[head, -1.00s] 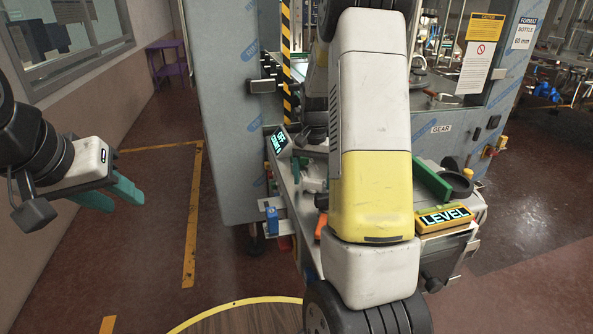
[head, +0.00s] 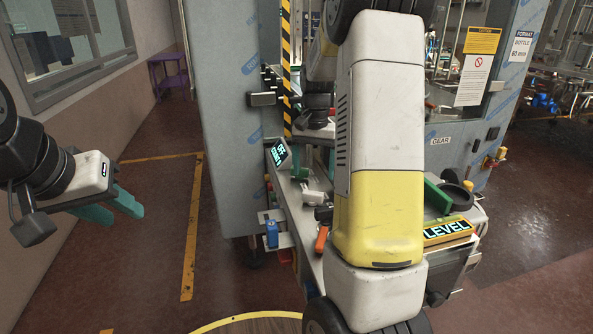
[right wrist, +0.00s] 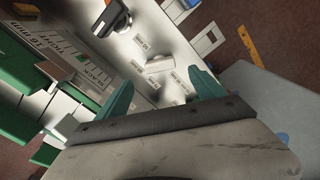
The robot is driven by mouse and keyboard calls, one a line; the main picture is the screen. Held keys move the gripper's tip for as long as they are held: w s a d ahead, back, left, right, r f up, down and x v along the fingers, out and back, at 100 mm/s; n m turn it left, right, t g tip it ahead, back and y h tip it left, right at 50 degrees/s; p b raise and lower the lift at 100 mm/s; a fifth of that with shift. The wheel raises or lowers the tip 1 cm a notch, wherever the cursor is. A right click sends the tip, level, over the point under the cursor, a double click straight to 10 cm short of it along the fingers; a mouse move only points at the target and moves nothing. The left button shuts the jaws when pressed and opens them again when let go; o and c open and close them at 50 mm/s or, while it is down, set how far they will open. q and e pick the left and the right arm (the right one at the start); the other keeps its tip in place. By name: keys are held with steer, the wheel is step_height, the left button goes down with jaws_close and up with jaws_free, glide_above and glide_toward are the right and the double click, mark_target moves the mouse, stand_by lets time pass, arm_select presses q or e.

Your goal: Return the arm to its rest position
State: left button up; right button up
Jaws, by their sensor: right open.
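My right arm (head: 382,130), white and yellow, fills the middle of the head view and hides part of the machine's bench. In the right wrist view my right gripper (right wrist: 162,92) has its two teal fingers spread with nothing between them. It is above a pale labelled surface (right wrist: 150,45) with small parts on it. My left gripper (head: 128,212) hangs at the left of the head view over open floor, its two teal fingers apart and empty.
A grey cabinet (head: 218,120) with a yellow-black striped post stands left of my right arm. The bench carries a lit LEVEL sign (head: 447,229), a green block (head: 437,196), an orange handle (head: 321,239) and a blue part (head: 271,233). Floor at left is clear.

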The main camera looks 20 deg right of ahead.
stand_by(0.3)
steer(key=s+a+r+n+t+y, duration=0.1)
steer(key=s+a+r+n+t, duration=0.2)
steer(key=s+a+r, duration=0.65)
steer(key=s+a+r+n+t, duration=0.1)
steer(key=s+a+n, duration=0.1)
steer(key=s, duration=0.4)
steer(key=s+a+r+n+t+y, duration=0.1)
steer(key=s+n+t, duration=0.1)
steer(key=s, duration=0.5)
steer(key=shift+s+a+r, duration=0.15)
steer(key=shift+s+a, duration=0.05)
steer(key=shift+a, duration=0.15)
